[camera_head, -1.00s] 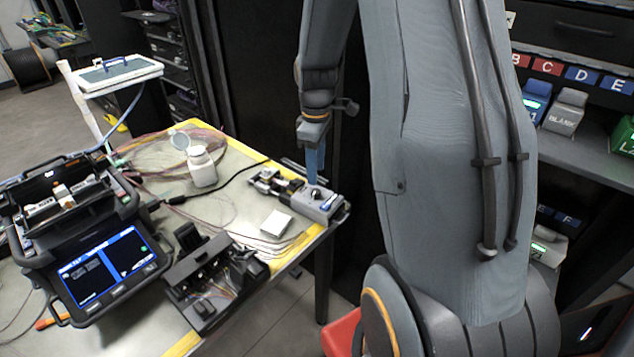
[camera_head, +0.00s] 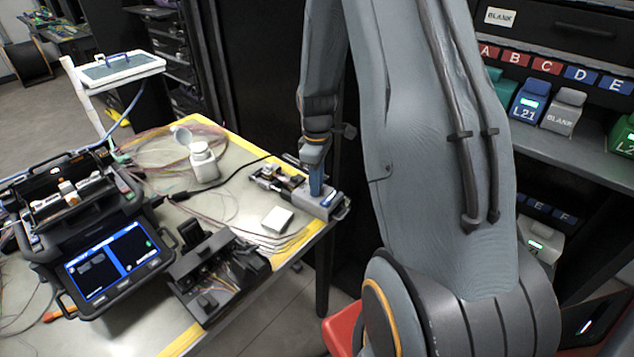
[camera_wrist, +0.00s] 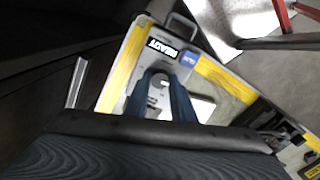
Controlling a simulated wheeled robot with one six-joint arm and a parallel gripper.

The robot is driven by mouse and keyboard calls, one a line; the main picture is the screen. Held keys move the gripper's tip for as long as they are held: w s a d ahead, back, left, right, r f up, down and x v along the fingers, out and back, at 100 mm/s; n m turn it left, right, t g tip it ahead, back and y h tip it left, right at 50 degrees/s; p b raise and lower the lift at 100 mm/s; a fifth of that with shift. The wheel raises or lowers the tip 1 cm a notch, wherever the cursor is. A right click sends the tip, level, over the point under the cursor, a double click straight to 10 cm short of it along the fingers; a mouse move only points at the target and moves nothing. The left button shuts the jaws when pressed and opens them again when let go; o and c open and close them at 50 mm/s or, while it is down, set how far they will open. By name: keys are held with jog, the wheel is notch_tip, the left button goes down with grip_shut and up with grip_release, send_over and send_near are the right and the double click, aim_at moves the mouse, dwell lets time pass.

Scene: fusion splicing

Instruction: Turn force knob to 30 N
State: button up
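The force knob (camera_wrist: 158,82) is a small knob on a grey box-shaped device (camera_head: 325,206) at the far right corner of the table. In the head view my gripper (camera_head: 317,192) points down onto the device's top and hides the knob. In the wrist view my gripper's two blue fingers (camera_wrist: 160,80) stand apart, one on each side of the knob. I cannot tell whether they touch it. A small display reading READY (camera_wrist: 160,47) sits on the device beyond the fingertips.
A metal fixture (camera_head: 270,178) adjoins the device. A small white box (camera_head: 277,219) lies nearby. A fusion splicer (camera_head: 115,262) with a lit screen, a black fibre holder (camera_head: 212,268) and a white bottle (camera_head: 203,162) are further left. Shelves with labelled bins (camera_head: 530,103) stand at the right.

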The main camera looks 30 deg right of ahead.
grip_shut()
jog(key=m, duration=1.2)
jog(key=shift+m, duration=0.4)
jog(key=m, duration=0.6)
jog(key=shift+w, duration=0.1)
jog(key=m, duration=0.6)
jog(key=shift+r, duration=0.1)
jog(key=shift+m, duration=0.4)
